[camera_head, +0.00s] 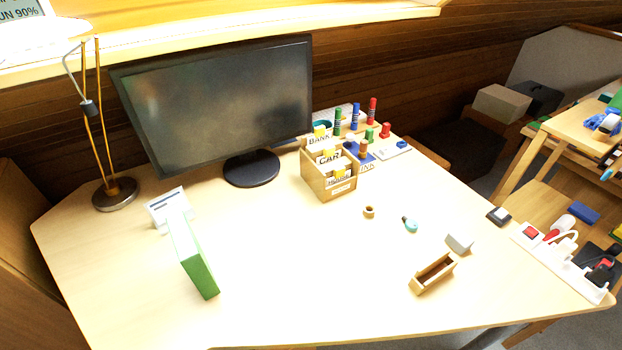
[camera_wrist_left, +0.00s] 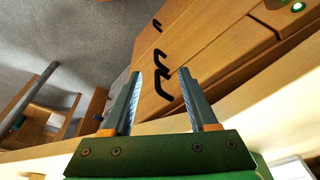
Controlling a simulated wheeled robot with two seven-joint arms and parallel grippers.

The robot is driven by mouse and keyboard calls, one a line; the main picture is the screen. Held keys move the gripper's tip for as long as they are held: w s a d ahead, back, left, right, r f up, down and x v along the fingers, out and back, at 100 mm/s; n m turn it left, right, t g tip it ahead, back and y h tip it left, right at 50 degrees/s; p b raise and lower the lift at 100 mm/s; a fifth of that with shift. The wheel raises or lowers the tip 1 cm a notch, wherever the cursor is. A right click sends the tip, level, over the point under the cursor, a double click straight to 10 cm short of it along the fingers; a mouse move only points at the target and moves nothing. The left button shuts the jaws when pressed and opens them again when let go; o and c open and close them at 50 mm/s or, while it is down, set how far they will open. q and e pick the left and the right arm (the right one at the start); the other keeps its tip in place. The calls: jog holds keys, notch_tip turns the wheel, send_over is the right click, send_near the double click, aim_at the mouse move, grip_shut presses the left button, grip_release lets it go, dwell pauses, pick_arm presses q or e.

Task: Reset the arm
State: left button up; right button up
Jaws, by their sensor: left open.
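My left gripper (camera_wrist_left: 160,78) shows in the left wrist view with its two fingers apart and nothing between them. Beyond the fingers are a wooden drawer front (camera_wrist_left: 215,60) with dark handles and the grey floor. A pale tabletop edge runs behind the finger bases. Neither arm shows in the head view, and my right gripper is in no view.
In the head view the desk (camera_head: 300,260) holds a monitor (camera_head: 220,100), a lamp (camera_head: 115,190), a green upright box (camera_head: 195,260), a wooden card box (camera_head: 328,175), a wooden tray (camera_head: 433,273) and a power strip (camera_head: 565,262). The desk's front middle is clear.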

pick_arm(q)
jog(key=s+a+f+g, duration=0.1)
jog(key=s+a+f, duration=0.1)
jog(key=s+f, duration=1.2)
notch_tip(320, 180, down, 3)
jog(key=shift+s+a+f+g, duration=0.15)
jog(key=shift+s+f+g, duration=0.1)
jog(key=shift+g, duration=0.15)
